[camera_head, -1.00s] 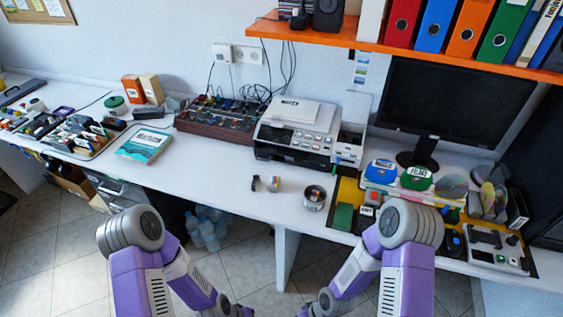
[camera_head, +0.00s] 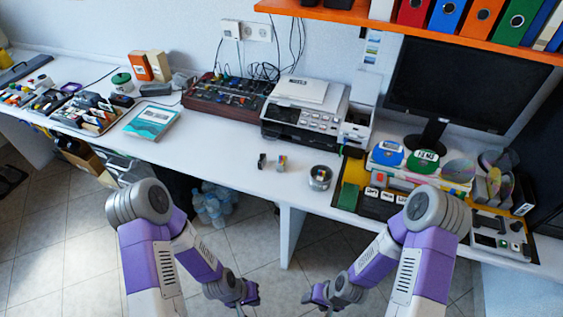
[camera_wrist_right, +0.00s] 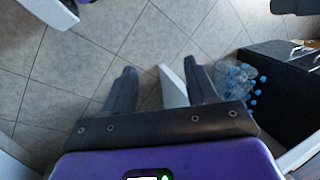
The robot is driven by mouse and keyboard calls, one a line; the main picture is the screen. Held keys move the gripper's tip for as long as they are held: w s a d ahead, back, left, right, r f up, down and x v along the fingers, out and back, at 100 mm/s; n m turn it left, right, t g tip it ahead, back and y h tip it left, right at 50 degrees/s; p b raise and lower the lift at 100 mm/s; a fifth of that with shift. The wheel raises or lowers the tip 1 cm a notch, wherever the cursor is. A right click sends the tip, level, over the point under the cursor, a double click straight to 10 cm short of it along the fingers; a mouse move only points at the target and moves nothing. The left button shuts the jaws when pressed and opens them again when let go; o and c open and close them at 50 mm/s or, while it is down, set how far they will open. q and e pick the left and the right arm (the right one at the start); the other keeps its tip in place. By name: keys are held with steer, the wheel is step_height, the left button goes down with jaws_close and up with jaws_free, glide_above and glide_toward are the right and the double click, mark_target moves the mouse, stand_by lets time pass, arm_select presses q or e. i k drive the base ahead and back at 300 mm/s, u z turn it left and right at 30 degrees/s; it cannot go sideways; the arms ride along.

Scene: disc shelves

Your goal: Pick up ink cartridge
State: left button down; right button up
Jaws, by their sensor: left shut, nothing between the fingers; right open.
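Two small items stand on the white desk near its front edge: a dark one (camera_head: 262,160) and a grey one with coloured marks (camera_head: 282,163). They look like ink cartridges, but they are too small to be sure. My left gripper (camera_head: 250,292) is low in front of the desk, shut and empty. My right gripper (camera_head: 310,297) is also low in front of the desk, apart from the items. In the right wrist view its two fingers (camera_wrist_right: 160,88) are spread with nothing between them, over the tiled floor.
A round metal cup (camera_head: 320,177) stands right of the small items. The printer (camera_head: 303,112) is behind them, with a book (camera_head: 150,121) to the left and disc stacks (camera_head: 422,162) to the right. A desk support panel (camera_head: 291,235) and water bottles (camera_head: 212,203) are below.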

mark_target(282, 163)
steer(key=k, duration=1.3)
steer(key=u, duration=0.85)
steer(key=i, duration=1.8)
steer(key=z, duration=0.4)
